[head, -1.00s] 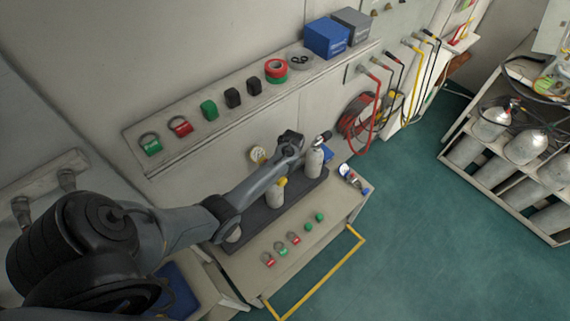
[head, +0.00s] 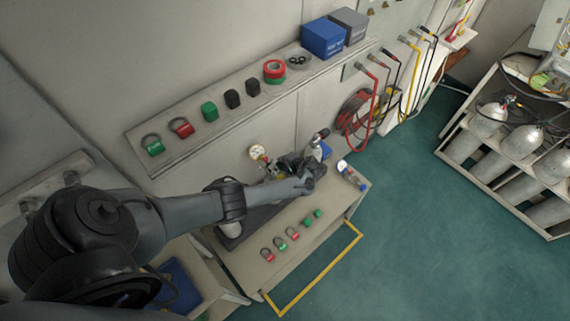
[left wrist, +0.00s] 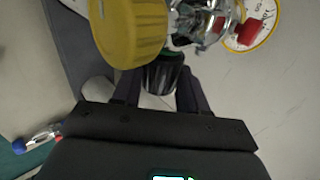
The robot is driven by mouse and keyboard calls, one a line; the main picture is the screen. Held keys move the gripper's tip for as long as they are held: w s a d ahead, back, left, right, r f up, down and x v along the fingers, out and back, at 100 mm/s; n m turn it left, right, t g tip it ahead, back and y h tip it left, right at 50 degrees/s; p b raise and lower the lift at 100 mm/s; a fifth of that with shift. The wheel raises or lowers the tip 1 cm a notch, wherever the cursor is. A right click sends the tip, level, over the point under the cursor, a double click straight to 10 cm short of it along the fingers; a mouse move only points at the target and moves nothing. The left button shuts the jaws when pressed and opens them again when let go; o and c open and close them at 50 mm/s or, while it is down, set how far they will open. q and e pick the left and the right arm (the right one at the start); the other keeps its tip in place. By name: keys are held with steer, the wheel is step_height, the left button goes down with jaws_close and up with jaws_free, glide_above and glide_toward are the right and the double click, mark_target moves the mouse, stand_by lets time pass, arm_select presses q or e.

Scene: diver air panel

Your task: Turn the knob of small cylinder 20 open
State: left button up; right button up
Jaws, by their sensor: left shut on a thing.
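My left gripper (head: 288,166) is over the rack of small cylinders on the bench. In the left wrist view its two fingers (left wrist: 160,90) are shut around a black knob (left wrist: 163,76), which sits beside a chrome valve (left wrist: 205,20). A large yellow knob or cap (left wrist: 127,32) is close to the camera at the top left. No number is readable, so I cannot tell which cylinder is 20. A small grey cylinder (head: 317,147) stands at the rack's right end. The middle cylinder is mostly hidden by my gripper and wrist. My right gripper is not in view.
A round gauge (head: 258,152) stands behind the rack. Padlocks and tags (head: 280,245) lie along the bench front, above a yellow rail (head: 315,265). A wall shelf (head: 230,112) holds locks, tape and boxes. Large cylinders (head: 490,120) stand in a rack at far right.

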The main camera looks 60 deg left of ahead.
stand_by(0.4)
arm_select(q)
steer(key=o, duration=1.1)
steer(key=shift+c, duration=0.2)
steer(key=shift+d+r, duration=0.35)
steer(key=shift+r, duration=0.1)
steer(key=p+v, duration=0.3)
steer(key=v, duration=0.6)
steer(key=shift+d+r, duration=0.2)
steer(key=shift+d, duration=0.15)
